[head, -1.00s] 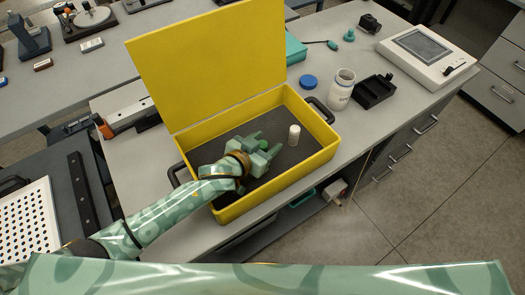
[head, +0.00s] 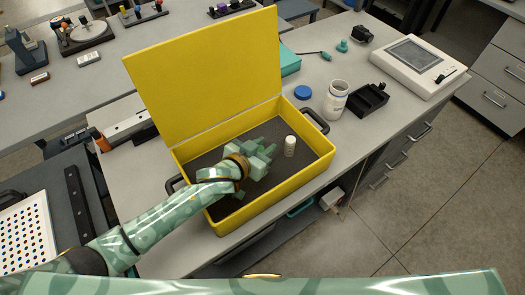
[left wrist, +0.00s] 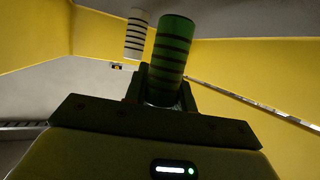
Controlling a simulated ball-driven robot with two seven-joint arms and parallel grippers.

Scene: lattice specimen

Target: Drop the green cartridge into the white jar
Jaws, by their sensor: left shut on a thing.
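The green cartridge (left wrist: 172,50), dark-banded, stands up between the jaws of my left gripper (head: 268,151) in the left wrist view. My left gripper is shut on it, low inside the yellow case (head: 298,173). In the head view the fingers mostly hide the cartridge. The white jar (head: 335,101) stands upright and open on the bench, outside the case to the right. My right gripper is not in view.
A white cartridge (head: 290,146) stands in the case right of my left gripper; it also shows in the left wrist view (left wrist: 136,34). The raised yellow lid (head: 205,75) stands behind. A blue cap (head: 303,93) and black holder (head: 369,101) flank the jar.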

